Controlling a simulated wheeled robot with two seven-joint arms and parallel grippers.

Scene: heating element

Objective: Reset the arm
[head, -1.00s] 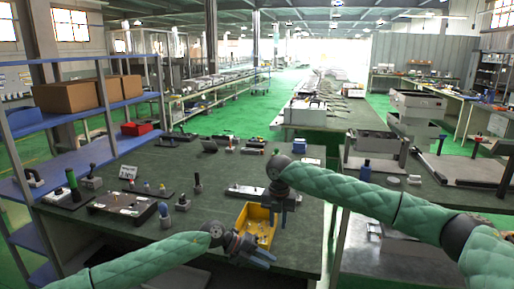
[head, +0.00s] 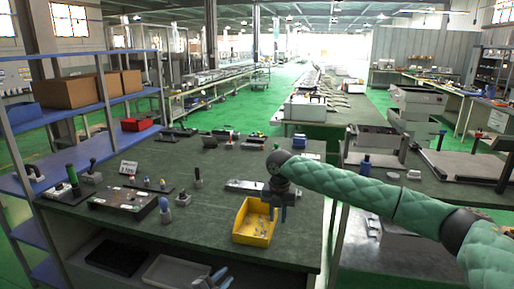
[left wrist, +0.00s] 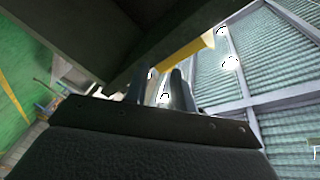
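My left gripper (head: 217,278) is low at the bottom edge of the head view, in front of the table's near edge, with most of its arm out of the picture. In the left wrist view its two fingers (left wrist: 160,88) stand apart with nothing between them. My right gripper (head: 283,206) points down at the right side of the yellow bin (head: 242,236), its fingers too small to judge. The yellow bin has small parts in it and stands near the table's front edge. Part of a yellow thing (left wrist: 188,56) shows beyond the left fingers.
The dark green table (head: 205,222) carries a black fixture board (head: 122,200) at the left and a grey metal plate (head: 245,186) behind the bin. Under the table are a black tray (head: 115,256) and a grey tray (head: 175,271). A blue shelf (head: 85,157) stands at the left.

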